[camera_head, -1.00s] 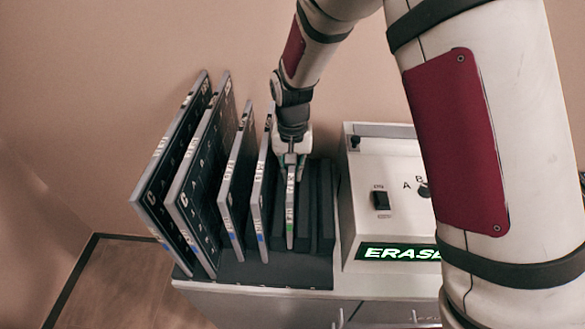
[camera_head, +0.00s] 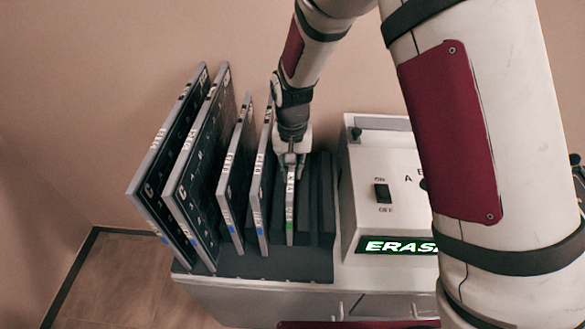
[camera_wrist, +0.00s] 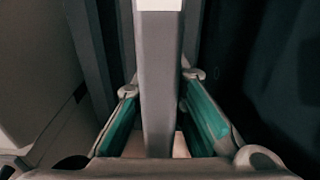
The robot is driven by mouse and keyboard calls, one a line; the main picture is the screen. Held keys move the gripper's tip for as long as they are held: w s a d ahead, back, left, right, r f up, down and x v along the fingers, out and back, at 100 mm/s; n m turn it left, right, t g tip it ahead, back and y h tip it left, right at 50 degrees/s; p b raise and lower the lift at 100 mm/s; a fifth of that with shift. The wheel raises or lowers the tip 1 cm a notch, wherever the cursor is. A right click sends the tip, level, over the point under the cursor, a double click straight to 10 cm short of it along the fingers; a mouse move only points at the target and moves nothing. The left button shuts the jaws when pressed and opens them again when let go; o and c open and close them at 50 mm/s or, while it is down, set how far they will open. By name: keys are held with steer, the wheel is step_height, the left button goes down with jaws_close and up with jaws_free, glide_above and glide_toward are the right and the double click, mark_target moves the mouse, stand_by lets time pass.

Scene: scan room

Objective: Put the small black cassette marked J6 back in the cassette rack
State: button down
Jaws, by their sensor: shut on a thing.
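My gripper (camera_head: 291,158) is shut on a thin cassette (camera_head: 291,208) with a green mark near its lower front edge. The cassette stands upright in a slot of the dark cassette rack (camera_head: 262,268), to the right of the other cassettes. Its lettering is too small to read for certain. In the wrist view the cassette's grey edge (camera_wrist: 158,80) runs between my two green-padded fingers (camera_wrist: 160,115). The bottom of the cassette in its slot is hidden from the wrist view.
Several larger and small cassettes (camera_head: 180,160) with blue marks lean in the rack to the left. Empty slots with dark dividers (camera_head: 325,205) lie just right of the held cassette. A white box with an ERASE display (camera_head: 395,245) stands close on the right.

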steer(key=c, duration=1.5)
jaws_free()
steer(key=shift+c, duration=0.2)
steer(key=shift+r, duration=0.1)
step_height(320, 180, up, 12)
steer(key=shift+f, duration=0.1)
step_height(320, 180, up, 6)
steer(key=p, duration=0.2)
steer(key=shift+p, duration=0.4)
